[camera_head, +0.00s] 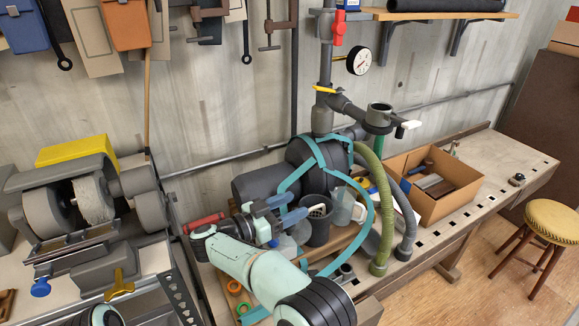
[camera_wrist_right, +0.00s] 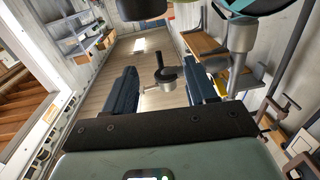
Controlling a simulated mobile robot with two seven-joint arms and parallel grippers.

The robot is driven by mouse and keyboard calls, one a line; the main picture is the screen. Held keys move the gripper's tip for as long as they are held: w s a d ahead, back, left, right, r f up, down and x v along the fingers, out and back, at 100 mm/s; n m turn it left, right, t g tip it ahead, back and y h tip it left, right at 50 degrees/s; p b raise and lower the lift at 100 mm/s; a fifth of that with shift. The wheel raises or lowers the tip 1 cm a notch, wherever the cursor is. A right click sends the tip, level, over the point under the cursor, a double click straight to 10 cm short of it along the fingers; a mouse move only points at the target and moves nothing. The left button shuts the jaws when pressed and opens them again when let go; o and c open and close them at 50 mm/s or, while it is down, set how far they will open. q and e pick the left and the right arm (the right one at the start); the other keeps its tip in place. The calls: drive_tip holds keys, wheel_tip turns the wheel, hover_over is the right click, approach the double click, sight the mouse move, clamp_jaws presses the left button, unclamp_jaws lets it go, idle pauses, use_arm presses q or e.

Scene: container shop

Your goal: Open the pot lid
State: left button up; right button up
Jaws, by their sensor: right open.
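My right gripper (camera_head: 294,207) is open, with its two blue fingers apart near the middle of the head view, in front of dark containers on the bench. The right wrist view shows its fingers (camera_wrist_right: 160,68) spread wide with nothing held. A dark round piece with an upright post (camera_wrist_right: 166,74) and a pale handle appears between them, beyond the tips; I cannot tell if it is the pot's lid. In the head view a dark open-topped container (camera_head: 316,232) stands just right of the fingers. I cannot make out a lidded pot with certainty. My left gripper is not in view.
Grey pipes with a gauge (camera_head: 359,61) rise behind the gripper. Teal straps and a green hose (camera_head: 382,205) are close on its right. A cardboard box (camera_head: 462,193) of tools sits on the bench. A grinder (camera_head: 90,200) stands left. The bench's far right is mostly clear.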

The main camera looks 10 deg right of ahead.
wheel_tip(320, 180, up, 14)
idle(0.3)
